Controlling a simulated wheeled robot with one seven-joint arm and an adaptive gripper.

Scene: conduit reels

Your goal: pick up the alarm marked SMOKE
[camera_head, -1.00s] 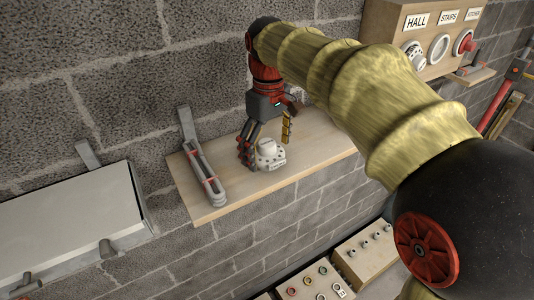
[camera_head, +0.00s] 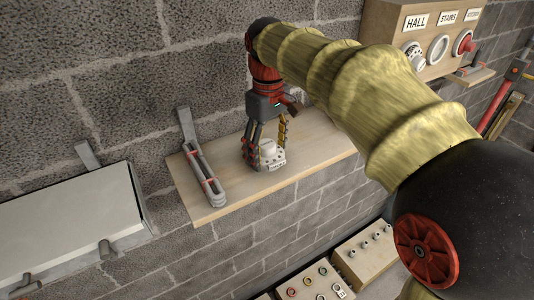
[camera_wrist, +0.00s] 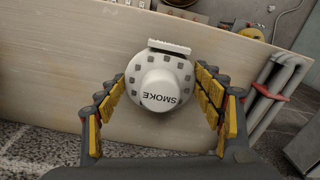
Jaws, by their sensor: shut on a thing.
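The alarm (camera_head: 271,154) is a small white round unit on a pale wooden shelf (camera_head: 325,143). In the wrist view the word SMOKE shows on the domed middle of the alarm (camera_wrist: 160,85), with dark slots around its rim and a white label tab at one side. My gripper (camera_head: 268,148) is shut on the alarm, with one finger on each side of it. In the wrist view the yellow-padded fingers of my gripper (camera_wrist: 161,75) reach its left and right rim. The alarm appears still at shelf level; whether it touches the shelf is unclear.
Grey pipes with red bands (camera_head: 204,175) lie on the shelf left of my gripper. A wooden box (camera_head: 440,55) marked HALL, STAIRS and KITCHEN is at the upper right. A pale panel (camera_head: 70,235) is at the left. Boxes with buttons (camera_head: 315,285) stand below. The shelf's right part looks partly clear.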

